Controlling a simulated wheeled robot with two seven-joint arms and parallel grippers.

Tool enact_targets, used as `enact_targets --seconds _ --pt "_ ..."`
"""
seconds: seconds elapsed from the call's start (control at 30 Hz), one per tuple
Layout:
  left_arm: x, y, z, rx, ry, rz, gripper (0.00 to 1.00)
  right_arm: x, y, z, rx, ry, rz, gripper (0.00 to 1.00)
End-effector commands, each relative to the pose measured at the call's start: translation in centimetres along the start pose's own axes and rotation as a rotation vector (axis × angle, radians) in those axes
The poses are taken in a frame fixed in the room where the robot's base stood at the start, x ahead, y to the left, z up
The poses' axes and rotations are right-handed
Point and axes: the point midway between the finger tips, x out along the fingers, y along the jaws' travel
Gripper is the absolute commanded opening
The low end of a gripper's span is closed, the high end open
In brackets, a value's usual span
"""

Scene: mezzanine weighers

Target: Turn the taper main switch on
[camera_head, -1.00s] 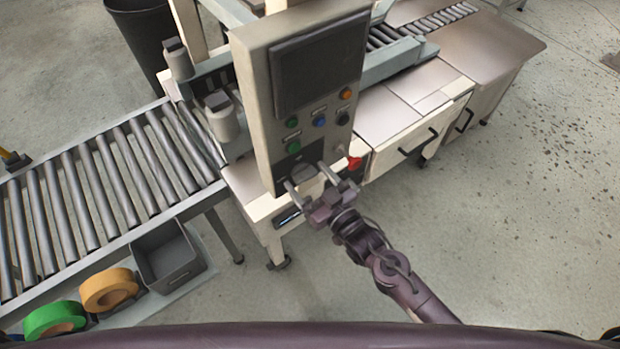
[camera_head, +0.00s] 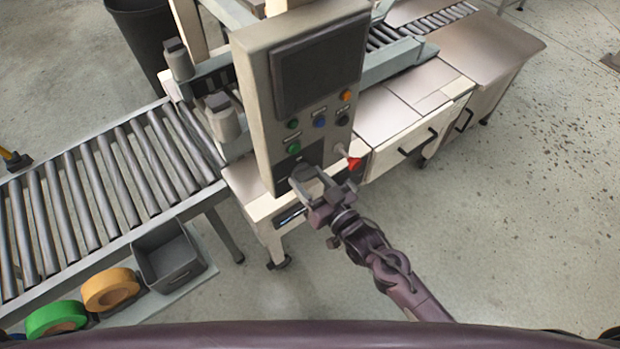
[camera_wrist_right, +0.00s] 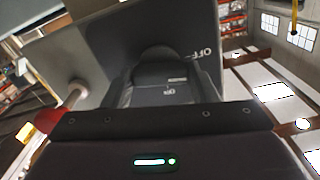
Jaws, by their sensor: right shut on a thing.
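The taper's control panel (camera_head: 262,120) stands upright on the machine, with a dark screen and several coloured buttons. The main switch is a dark rotary knob (camera_wrist_right: 165,72) low on the panel. In the head view it is mostly hidden by the fingers of my right gripper (camera_head: 308,180), which is shut on it. My left gripper is not in view.
A red-tipped knob (camera_head: 353,162) sticks out just right of my right gripper. A roller conveyor (camera_head: 100,185) runs to the left. Tape rolls, orange (camera_head: 110,288) and green (camera_head: 56,317), and a grey bin (camera_head: 168,257) are at lower left. Floor at right is clear.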

Motion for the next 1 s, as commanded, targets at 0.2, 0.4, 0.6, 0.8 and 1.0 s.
enact_targets --seconds 0.2,0.4,0.6,0.8,1.0 --pt "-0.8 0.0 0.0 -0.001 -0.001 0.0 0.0 0.0 0.0 -0.2 0.202 0.0 0.002 0.3" --pt "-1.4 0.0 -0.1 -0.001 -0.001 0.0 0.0 0.0 0.0 -0.2 0.394 0.001 0.002 0.3" --pt "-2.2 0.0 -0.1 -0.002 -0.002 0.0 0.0 0.0 0.0 -0.2 0.584 0.0 0.002 0.3" --pt "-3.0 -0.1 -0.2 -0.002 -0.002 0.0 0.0 0.0 0.0 -0.2 0.775 0.001 0.002 0.3" --pt "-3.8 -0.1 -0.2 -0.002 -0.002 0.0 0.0 0.0 0.0 -0.2 0.962 0.001 0.001 0.3"
